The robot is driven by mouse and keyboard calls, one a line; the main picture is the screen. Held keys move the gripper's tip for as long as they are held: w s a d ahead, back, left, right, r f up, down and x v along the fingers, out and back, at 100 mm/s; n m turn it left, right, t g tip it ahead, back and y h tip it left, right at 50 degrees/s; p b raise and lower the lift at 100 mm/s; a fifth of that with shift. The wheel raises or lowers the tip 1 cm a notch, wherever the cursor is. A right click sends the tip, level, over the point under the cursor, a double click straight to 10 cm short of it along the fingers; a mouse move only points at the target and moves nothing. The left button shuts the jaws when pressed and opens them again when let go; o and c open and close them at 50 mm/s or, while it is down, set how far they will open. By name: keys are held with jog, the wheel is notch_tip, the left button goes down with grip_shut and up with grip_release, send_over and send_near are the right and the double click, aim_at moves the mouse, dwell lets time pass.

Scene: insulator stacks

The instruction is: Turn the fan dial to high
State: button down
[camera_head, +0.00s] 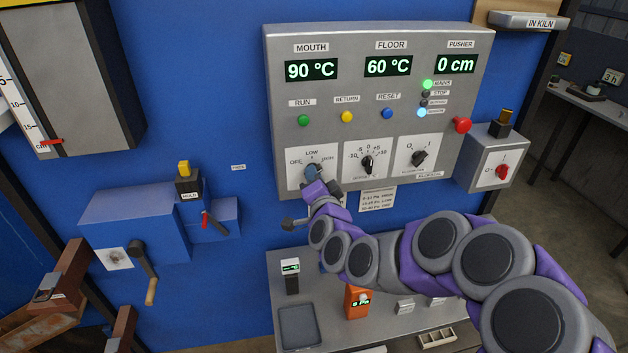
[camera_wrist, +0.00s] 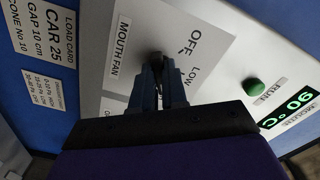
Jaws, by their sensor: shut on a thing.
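The fan dial (camera_wrist: 155,57) is a small dark knob on a white plate (camera_wrist: 128,60) marked MOUTH FAN, OFF and LOW in the wrist view. In the head view its plate (camera_head: 295,174) is at the lower left of the grey control panel, marked OFF, LOW and a partly covered third word. My gripper (camera_head: 314,178) is at this plate, its fingers shut on the dial. In the wrist view the gripper's fingers (camera_wrist: 157,84) cover most of the knob, so I cannot tell where its pointer stands.
Two more dials (camera_head: 368,164) (camera_head: 418,158) sit to the right on the panel (camera_head: 345,110). A red button (camera_head: 462,125) sticks out at right. A bench (camera_head: 325,335) stands below.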

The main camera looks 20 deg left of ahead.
jog(key=shift+w+d+r+m, duration=0.15)
jog(key=shift+r, duration=0.25)
jog(key=shift+w+d+r+m, duration=0.15)
jog(key=shift+r, duration=0.2)
jog(key=c, duration=1.4)
grip_release()
jog(key=shift+o, duration=1.2)
jog(key=shift+s+a+f, duration=0.1)
jog(key=shift+s+f, duration=0.05)
jog(key=shift+f, duration=0.2)
jog(key=shift+f, duration=0.2)
jog(key=shift+a+f, duration=0.25)
